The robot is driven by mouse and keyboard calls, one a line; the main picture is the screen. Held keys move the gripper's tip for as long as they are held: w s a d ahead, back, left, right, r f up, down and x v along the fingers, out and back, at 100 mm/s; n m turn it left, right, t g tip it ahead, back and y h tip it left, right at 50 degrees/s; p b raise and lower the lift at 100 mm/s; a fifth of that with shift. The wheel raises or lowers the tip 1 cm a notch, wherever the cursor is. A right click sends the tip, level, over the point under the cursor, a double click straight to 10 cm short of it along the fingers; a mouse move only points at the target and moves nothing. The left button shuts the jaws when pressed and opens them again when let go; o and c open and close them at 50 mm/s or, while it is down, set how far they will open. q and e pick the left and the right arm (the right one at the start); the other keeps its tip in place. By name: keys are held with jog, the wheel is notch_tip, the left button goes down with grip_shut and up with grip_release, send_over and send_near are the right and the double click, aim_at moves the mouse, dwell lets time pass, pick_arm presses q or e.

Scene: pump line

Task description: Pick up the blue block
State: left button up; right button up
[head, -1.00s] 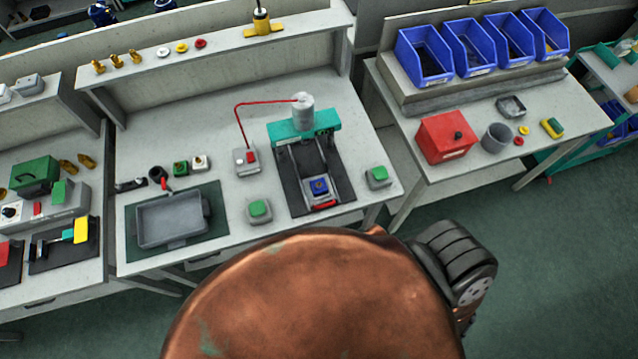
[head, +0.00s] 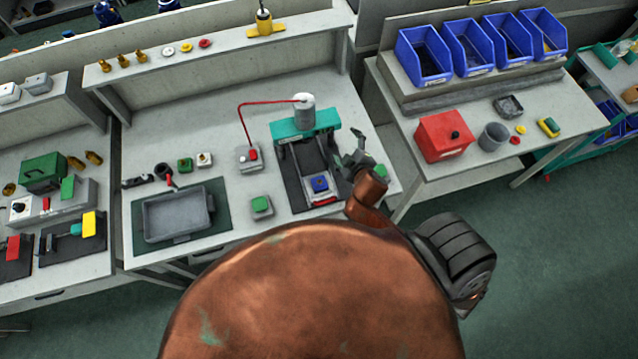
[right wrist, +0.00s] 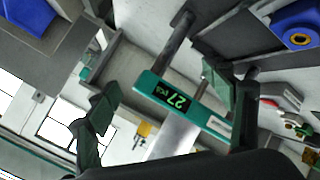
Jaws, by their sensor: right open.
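The blue block (head: 320,184) sits in the lower part of the press fixture (head: 305,124), under and in front of its teal crossbar, in the head view. In the right wrist view a blue block with a round brass-coloured centre (right wrist: 298,38) shows at the upper right. My right gripper (head: 353,149) is open and empty, to the right of the fixture and apart from the block. In the right wrist view its two fingers (right wrist: 160,98) stand wide apart, with the teal bar and its green display (right wrist: 172,97) beyond them. My left gripper is not in view.
A grey tray (head: 150,236) lies on a green mat at the left. Green-button boxes (head: 261,206) stand on either side of the fixture; my right gripper partly covers the right one. A red box (head: 440,138) and blue bins (head: 424,57) stand on the right-hand table.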

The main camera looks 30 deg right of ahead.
jog(key=w+a+r+n+t+y, duration=0.3)
jog(key=w+a+r+n, duration=0.15)
jog(key=r, duration=0.25)
jog(key=w+a+r+n+t+y, duration=0.2)
jog(key=w+a+r+n+t, duration=0.1)
jog(key=w+a+r+n, duration=0.25)
jog(key=s+a+r+n+g+y, duration=0.2)
jog(key=a+n+y, duration=0.2)
jog(key=a+n, duration=0.25)
jog(key=s+a+r+n+g+y, duration=0.1)
jog(key=s+a+r+n+y, duration=0.1)
jog(key=a+n+y, duration=0.4)
jog(key=s+a+f+n+g, duration=0.3)
jog(key=a+f+n+g, duration=0.1)
jog(key=n, duration=0.2)
jog(key=n+g+h+p, duration=0.1)
jog(key=n+g+h, duration=0.6)
jog(key=n+h, duration=0.15)
send_near(319, 182)
jog(key=shift+w+f, duration=0.5)
jog(key=shift+f, duration=0.3)
jog(key=shift+n, duration=0.3)
jog(key=p+x, duration=0.2)
jog(key=x, duration=0.5)
jog(key=shift+s+a, duration=0.15)
jog(key=shift+f, duration=0.3)
jog(key=shift+c, duration=0.2)
